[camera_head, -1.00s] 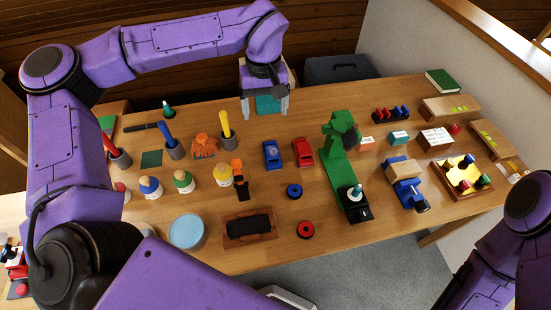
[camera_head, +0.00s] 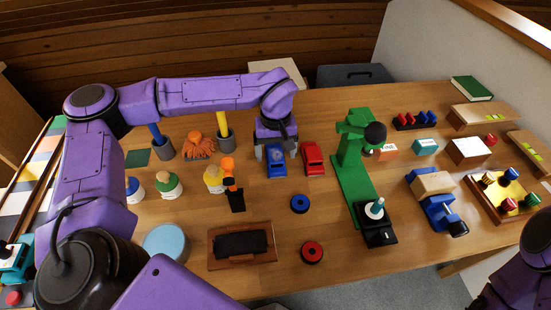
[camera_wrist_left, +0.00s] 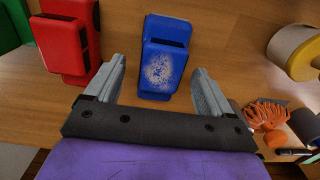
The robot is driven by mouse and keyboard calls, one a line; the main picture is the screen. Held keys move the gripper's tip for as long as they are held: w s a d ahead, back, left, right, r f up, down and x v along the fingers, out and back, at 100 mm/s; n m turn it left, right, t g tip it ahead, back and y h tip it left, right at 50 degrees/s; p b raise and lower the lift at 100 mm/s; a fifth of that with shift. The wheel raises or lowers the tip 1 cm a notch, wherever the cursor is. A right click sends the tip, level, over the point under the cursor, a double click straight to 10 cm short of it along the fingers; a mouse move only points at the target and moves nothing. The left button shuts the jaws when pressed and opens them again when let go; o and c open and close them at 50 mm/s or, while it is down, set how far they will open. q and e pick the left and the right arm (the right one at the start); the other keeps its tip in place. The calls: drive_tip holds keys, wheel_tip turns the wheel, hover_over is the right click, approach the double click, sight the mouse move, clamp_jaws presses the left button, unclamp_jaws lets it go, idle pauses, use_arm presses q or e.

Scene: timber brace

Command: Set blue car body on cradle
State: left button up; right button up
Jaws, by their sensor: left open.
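The blue car body (camera_head: 277,162) lies on the table, beside the red car. In the left wrist view the blue car body (camera_wrist_left: 165,55) shows a pale speckled patch on its top. My left gripper (camera_head: 276,153) is open above the far part of it. In the left wrist view the two fingers of the left gripper (camera_wrist_left: 159,68) stand apart on either side of its near end, with nothing clamped. The likely cradle is a brown wooden block (camera_head: 217,256) with a dark pad on top, nearer the front edge. My right gripper is out of view.
The red car (camera_head: 313,158) is close to the gripper's right. A green press-like stand (camera_head: 352,172) is farther right. A blue ring (camera_head: 299,204) and a red ring (camera_head: 312,252) lie in front. Small figures and an orange-and-black item (camera_head: 236,198) stand left of the rings.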

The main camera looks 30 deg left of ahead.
use_arm(q)
drive_tip(key=shift+a+f, duration=0.1)
drive_tip(key=shift+f, duration=0.65)
drive_tip(key=c, duration=1.2)
drive_tip(key=shift+o, duration=0.2)
